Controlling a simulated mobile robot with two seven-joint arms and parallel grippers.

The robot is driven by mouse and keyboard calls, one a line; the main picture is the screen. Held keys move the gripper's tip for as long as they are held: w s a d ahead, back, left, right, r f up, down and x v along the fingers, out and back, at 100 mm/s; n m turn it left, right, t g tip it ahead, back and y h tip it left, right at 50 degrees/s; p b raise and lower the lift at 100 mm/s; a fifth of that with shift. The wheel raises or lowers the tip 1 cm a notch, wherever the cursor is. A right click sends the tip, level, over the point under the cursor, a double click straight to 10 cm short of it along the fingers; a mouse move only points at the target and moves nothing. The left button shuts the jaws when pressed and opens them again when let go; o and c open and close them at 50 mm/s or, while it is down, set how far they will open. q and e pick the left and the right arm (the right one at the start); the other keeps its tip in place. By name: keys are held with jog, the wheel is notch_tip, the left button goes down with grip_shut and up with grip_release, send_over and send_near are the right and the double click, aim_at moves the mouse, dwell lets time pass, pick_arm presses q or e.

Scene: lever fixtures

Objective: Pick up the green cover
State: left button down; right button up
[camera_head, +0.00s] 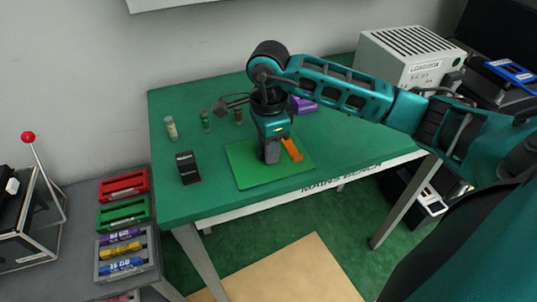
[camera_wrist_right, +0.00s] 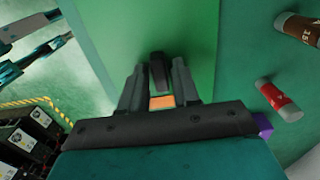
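A flat light green sheet (camera_head: 243,172) lies on the green table. A green slotted piece (camera_head: 123,212) sits on the grey side surface at the lower left. I cannot tell which of these is the green cover. My right gripper (camera_head: 270,158) points down over the sheet, far from the slotted piece. In the right wrist view its two fingers (camera_wrist_right: 157,88) stand apart. A dark piece (camera_wrist_right: 157,70) shows between their tips, and I cannot tell whether they touch it. An orange piece (camera_head: 291,149) lies beside the gripper and shows in the wrist view (camera_wrist_right: 161,102). My left gripper is out of view.
A black block (camera_head: 187,167) and several small cylinders stand on the table's left half. A purple object (camera_head: 304,105) is behind my right arm. A red slotted piece (camera_head: 123,187) and a grey tray (camera_head: 127,255) adjoin the green slotted piece. A red-knobbed lever (camera_head: 29,137) stands left.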

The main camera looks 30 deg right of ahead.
grip_shut()
jog(key=shift+r, duration=0.1)
notch_tip(320, 180, up, 20)
jog(key=p, duration=0.2)
jog(key=shift+p, duration=0.4)
jog(key=n, duration=1)
send_over(255, 162)
notch_tip(255, 162, down, 5)
jog(key=a+f+n, duration=0.3)
jog(key=f+n, duration=0.3)
jog(key=n, duration=0.4)
jog(key=shift+s+a+n, duration=0.15)
jog(key=shift+s+n, duration=0.15)
jog(key=shift+s, duration=0.1)
